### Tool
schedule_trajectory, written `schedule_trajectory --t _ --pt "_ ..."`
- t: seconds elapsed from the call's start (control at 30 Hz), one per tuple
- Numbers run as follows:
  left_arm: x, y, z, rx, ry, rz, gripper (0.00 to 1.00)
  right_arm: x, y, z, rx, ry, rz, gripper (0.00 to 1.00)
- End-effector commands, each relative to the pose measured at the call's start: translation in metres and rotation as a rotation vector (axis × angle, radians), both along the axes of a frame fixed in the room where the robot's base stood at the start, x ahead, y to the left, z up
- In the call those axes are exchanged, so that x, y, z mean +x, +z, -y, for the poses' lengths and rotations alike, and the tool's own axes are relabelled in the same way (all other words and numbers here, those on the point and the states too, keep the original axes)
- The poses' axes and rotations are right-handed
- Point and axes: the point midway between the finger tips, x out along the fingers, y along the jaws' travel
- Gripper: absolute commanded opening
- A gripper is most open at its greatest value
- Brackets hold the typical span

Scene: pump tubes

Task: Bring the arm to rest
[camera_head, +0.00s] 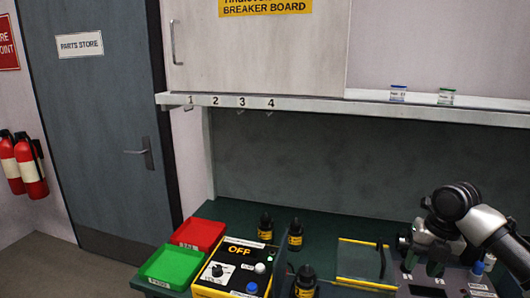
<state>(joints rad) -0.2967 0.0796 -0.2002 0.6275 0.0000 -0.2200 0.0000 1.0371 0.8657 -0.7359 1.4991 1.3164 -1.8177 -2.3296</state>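My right arm (485,225) comes in from the right edge. My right gripper (423,258) points down over the right part of the dark green bench (340,225). Its dark fingers look apart, and I see nothing held between them. They are just above or in front of a grey labelled panel (428,291); whether they touch it I cannot tell. My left gripper is not in view.
A control box (240,250) reading OFF, a red tray (198,234), a green tray (171,266) and black bottles (305,283) stand left. A yellow-edged frame (362,262) is left of my gripper. A shelf (330,108) with small jars (398,93) runs above.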

Motion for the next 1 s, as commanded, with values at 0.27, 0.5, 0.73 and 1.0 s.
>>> schedule_trajectory --t 0.27,0.5,0.73,1.0 --pt "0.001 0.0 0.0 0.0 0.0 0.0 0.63 -0.014 -0.053 -0.039 -0.015 -0.14 -0.031 0.38" --pt "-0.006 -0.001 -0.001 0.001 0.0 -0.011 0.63 -0.045 -0.115 -0.09 0.002 -0.378 -0.05 0.38" --pt "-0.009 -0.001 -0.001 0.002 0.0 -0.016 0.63 -0.112 -0.179 -0.15 0.113 -0.852 -0.083 0.38" --pt "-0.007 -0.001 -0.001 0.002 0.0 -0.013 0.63 -0.199 -0.209 -0.174 0.286 -1.588 -0.159 0.38"
